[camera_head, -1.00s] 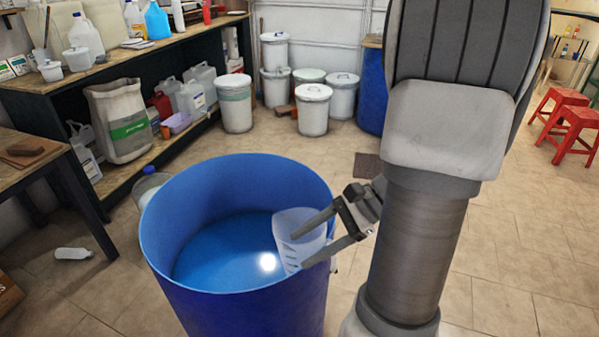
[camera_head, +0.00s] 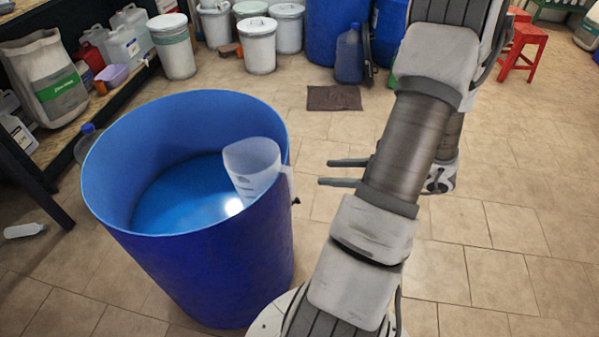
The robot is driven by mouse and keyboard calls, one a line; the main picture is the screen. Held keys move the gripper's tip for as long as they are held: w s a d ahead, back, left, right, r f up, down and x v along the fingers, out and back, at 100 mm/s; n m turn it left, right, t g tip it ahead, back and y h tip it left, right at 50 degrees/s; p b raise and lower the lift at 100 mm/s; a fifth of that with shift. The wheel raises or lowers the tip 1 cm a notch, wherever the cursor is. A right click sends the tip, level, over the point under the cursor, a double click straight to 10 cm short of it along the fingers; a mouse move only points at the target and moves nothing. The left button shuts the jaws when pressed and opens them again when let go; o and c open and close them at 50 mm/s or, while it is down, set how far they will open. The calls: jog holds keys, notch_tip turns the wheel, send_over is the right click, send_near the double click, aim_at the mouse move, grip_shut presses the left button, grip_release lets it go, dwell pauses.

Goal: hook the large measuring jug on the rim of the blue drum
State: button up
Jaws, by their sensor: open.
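The blue drum (camera_head: 215,255) stands on the tiled floor, open at the top, with blue liquid inside. The large measuring jug (camera_head: 252,167) is translucent white with dark marks. It hangs at the right side of the drum, its body inside the wall and its handle (camera_head: 290,184) outside the rim. It sits slightly tilted, and its lower end is close to the liquid; I cannot tell if it touches. My gripper (camera_head: 324,172) is open and empty, to the right of the drum and apart from the jug. Its two fingers point left; my arm hides its base.
A dark mat (camera_head: 333,97) lies on the floor behind. White lidded buckets (camera_head: 257,45) and a blue water bottle (camera_head: 349,55) stand at the back. A shelf with containers is at the left. Red stools (camera_head: 522,50) stand far right. The floor at the right is clear.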

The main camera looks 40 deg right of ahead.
aim_at(290, 172)
jog(key=b+x, duration=0.1)
jog(key=x, duration=0.9)
jog(key=shift+w+a, duration=0.2)
jog(key=shift+w, duration=0.1)
grip_shut()
dwell(1.5)
